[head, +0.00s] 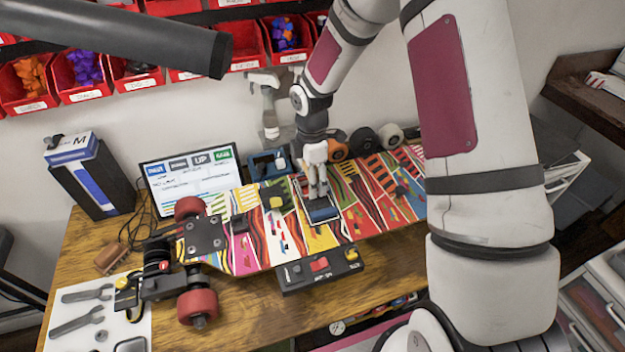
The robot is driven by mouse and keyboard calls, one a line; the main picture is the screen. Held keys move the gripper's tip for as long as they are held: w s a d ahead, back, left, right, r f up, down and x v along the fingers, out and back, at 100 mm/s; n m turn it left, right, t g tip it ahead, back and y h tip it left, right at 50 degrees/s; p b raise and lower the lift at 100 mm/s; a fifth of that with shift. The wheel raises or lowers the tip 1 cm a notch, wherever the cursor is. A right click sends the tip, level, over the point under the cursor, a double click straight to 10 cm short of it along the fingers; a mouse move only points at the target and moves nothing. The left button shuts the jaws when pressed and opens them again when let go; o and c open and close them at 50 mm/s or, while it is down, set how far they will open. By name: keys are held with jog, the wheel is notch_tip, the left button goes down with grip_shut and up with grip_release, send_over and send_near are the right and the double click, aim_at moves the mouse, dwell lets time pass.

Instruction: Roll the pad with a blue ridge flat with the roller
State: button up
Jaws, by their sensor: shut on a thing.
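A skateboard deck (255,250) with a colourful striped pattern lies across the wooden table. My gripper (317,190) points down over the middle of the deck, shut on what looks like the roller (322,214), a small dark-framed tool with a bluish lower part. The roller is at or just above the deck; contact cannot be told. Small raised pads sit on the deck: a yellowish one (276,203) left of my gripper, a dark one (239,222) further left, and a dark one (401,190) to the right. A blue ridge cannot be made out on these; the spot under the roller is hidden.
Wheels (198,306) stick out at the deck's left end. A black box with a red switch (319,265) stands at the deck's front edge. A screen (190,178) and a blue holder (269,163) stand behind. Wrenches (78,322) lie front left. Red bins (80,75) line the wall.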

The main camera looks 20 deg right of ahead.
aim_at(316, 167)
jog(key=shift+w+b, duration=0.8)
jog(key=shift+w, duration=0.85)
jog(key=shift+s+r+p, duration=0.1)
jog(key=shift+s+p, duration=0.4)
jog(key=shift+s, duration=0.3)
jog(key=shift+s+f+p, duration=0.15)
jog(key=shift+s+p, duration=0.55)
jog(key=shift+s, duration=0.6)
jog(key=shift+s+f+p, duration=0.15)
jog(key=shift+s+p, duration=0.5)
jog(key=shift+s, duration=0.6)
notch_tip(316, 167, up, 7)
jog(key=shift+w+r+p, duration=0.1)
jog(key=shift+p, duration=1.05)
